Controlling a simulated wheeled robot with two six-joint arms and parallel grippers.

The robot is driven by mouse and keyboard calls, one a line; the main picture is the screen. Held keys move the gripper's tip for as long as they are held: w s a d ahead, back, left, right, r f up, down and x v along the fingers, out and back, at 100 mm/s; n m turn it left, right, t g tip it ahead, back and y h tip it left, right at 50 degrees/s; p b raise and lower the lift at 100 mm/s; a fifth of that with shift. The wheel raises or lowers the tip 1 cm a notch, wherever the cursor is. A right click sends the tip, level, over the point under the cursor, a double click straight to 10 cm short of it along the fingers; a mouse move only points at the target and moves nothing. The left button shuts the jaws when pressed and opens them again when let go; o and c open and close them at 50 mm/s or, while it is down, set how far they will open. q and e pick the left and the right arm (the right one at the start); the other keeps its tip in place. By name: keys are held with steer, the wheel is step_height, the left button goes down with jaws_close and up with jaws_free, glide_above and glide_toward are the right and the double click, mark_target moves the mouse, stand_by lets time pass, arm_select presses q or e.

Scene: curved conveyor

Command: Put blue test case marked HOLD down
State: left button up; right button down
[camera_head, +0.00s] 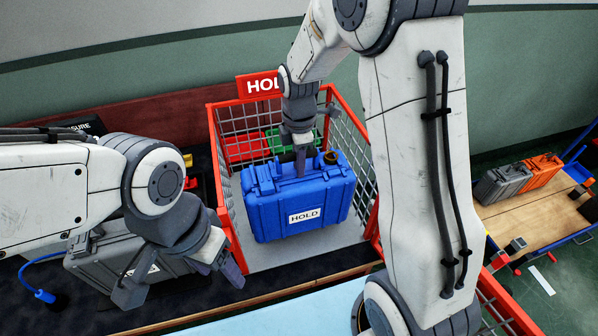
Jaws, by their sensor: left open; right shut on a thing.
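The blue test case (290,198) has a white HOLD label on its front. It is upright inside the red-framed wire cage (222,178), which carries a red HOLD sign (258,85) at its back left. My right gripper (301,162) is shut on the case's top, at the handle; its fingertips are partly hidden. I cannot tell whether the case touches the grey cage floor (285,257) or hangs just above it. My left gripper (183,282) is open and empty, left of the cage, in front of a grey case (92,266).
A green item (273,138) and a red item (247,147) show behind the blue case. My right arm hides part of the cage's right side. A wooden-topped cart (535,210) at the right carries a grey case (503,183) and an orange case (543,168).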

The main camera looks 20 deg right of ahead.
steer(key=shift+f+p, duration=0.4)
steer(key=shift+f, duration=1.55)
steer(key=c, duration=0.7)
jaws_free()
steer(key=shift+s, duration=0.1)
step_height(320, 180, up, 12)
steer(key=shift+r+b, duration=0.1)
steer(key=shift+b, duration=0.5)
steer(key=s+a+m, duration=0.5)
steer(key=s, duration=0.7)
steer(key=s+a+m+y, duration=0.1)
steer(key=s+a+m, duration=0.4)
steer(key=s, duration=0.8)
steer(key=shift+a+m, duration=0.3)
steer(key=shift+m, duration=0.1)
